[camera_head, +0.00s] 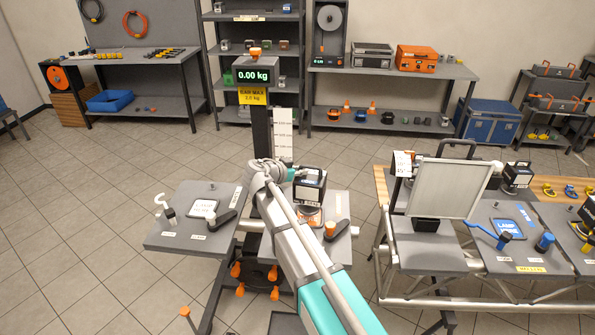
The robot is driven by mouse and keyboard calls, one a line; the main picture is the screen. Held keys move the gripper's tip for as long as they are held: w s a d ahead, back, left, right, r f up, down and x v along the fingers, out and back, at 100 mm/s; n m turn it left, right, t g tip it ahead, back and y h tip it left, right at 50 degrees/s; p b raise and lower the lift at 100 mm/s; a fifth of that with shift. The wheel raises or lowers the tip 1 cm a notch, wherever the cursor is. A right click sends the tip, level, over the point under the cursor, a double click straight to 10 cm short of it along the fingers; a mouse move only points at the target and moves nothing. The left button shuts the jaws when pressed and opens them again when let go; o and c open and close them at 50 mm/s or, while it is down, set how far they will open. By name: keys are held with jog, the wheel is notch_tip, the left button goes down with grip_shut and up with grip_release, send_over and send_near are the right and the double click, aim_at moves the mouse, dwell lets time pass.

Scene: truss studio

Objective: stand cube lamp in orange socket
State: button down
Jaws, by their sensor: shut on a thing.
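The cube lamp (311,183), black-edged with pale faces, is at the end of my arm, over the right plate of the two-plate stand. My gripper (293,174) is small in view and shut on the lamp's left side; the fingers are hard to make out. The orange socket (305,222) shows as an orange-marked spot on the plate just below the lamp. The lamp and my arm cover part of it. I cannot tell whether the lamp's base touches the socket.
An orange-topped knob (330,228) stands right of the socket. The scale column with its display (253,75) reading 0.00 kg rises behind. The left plate (175,239) carries a white hook and a dark handle. A truss bench (430,252) with a framed panel is at right.

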aim_at(300, 177)
jog(key=shift+f+b, duration=1.65)
jog(key=shift+f, duration=0.4)
dwell(0.5)
jog(key=c, duration=0.6)
grip_release()
jog(key=shift+s, duration=0.1)
